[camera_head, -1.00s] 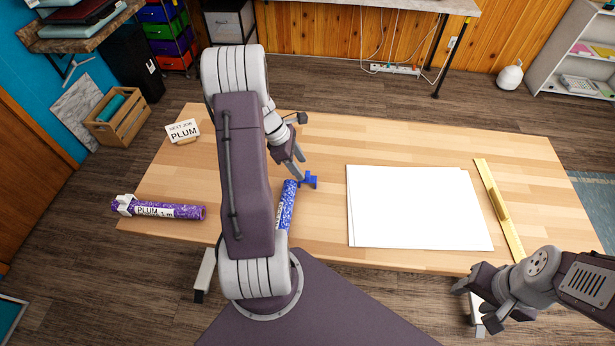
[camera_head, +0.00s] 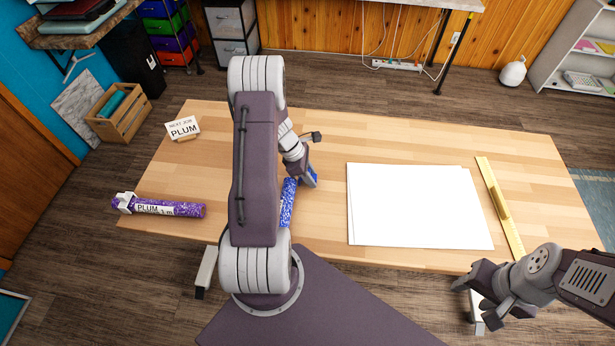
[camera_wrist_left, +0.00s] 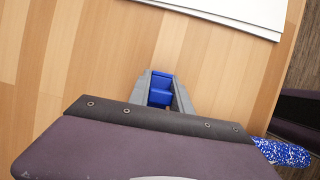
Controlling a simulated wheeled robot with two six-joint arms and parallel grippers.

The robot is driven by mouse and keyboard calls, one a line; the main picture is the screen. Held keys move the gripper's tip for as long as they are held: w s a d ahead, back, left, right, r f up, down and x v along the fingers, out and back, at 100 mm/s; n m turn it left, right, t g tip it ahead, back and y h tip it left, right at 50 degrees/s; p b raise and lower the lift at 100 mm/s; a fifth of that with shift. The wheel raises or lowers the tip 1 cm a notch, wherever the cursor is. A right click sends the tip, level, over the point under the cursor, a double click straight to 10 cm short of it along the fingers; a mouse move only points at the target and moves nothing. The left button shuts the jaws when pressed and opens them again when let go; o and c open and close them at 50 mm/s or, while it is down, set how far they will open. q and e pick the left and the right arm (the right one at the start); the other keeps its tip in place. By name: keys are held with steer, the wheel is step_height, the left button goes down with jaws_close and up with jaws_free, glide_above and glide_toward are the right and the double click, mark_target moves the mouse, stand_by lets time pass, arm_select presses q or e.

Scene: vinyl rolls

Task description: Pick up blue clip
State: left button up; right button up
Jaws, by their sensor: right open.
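The blue clip (camera_wrist_left: 160,88) is between the two fingers of my left gripper (camera_wrist_left: 161,92) in the left wrist view. In the head view the left gripper (camera_head: 309,180) is down at the table beside the blue speckled roll (camera_head: 288,204), and only a little of the clip (camera_head: 314,179) shows. The fingers lie close along both sides of the clip; whether they press on it I cannot tell. The blue roll also shows at the lower right of the left wrist view (camera_wrist_left: 284,152). My right gripper (camera_head: 474,299) is open and empty past the table's front right edge.
A purple roll labelled PLUM (camera_head: 160,208) lies at the table's left, with a white clip on its end. A NEXT JOB PLUM sign (camera_head: 183,128) stands behind it. White sheets (camera_head: 420,206) and a yellow ruler (camera_head: 499,209) lie to the right. The back of the table is clear.

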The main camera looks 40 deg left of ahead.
arm_select(q)
jaws_close()
steer(key=shift+r, duration=0.25)
step_height(320, 180, up, 4)
steer(key=shift+w+f, duration=0.1)
steer(key=s+d+r, duration=0.1)
steer(key=d+r, duration=0.5)
steer(key=d, duration=0.5)
steer(key=shift+s+d+r, duration=0.25)
steer(key=shift+d+r, duration=0.05)
steer(key=shift+r, duration=0.05)
